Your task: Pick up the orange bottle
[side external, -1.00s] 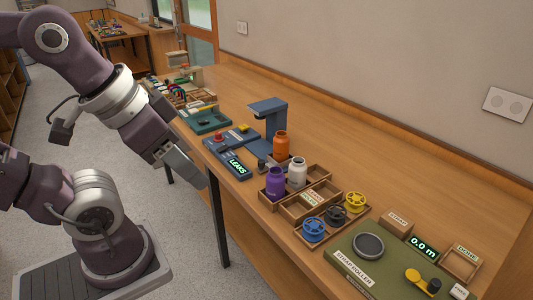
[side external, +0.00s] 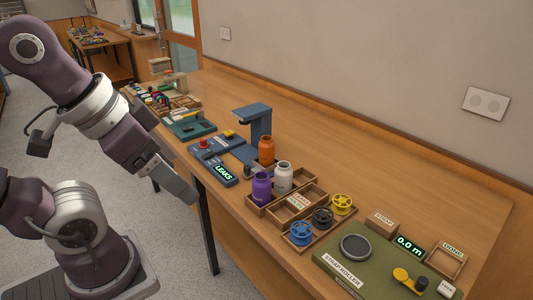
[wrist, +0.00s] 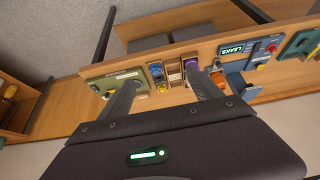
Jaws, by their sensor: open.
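The orange bottle (side external: 266,150) stands upright beside the blue stand (side external: 255,122), behind the white bottle (side external: 283,178) and the purple bottle (side external: 261,188) in the side view. Its lower part is partly hidden there. My gripper (side external: 186,197) is at the bench's front edge, left of the bottles and apart from them. In the wrist view my gripper (wrist: 163,84) has its two fingers spread with nothing held between them. The purple bottle (wrist: 191,64) shows near the right finger.
A blue panel reading LEAKS (side external: 222,172) lies left of the bottles. Wooden trays (side external: 297,205), spools (side external: 322,217) and a green strap roller board (side external: 375,262) are to the right. The bench behind the bottles (side external: 350,150) is clear.

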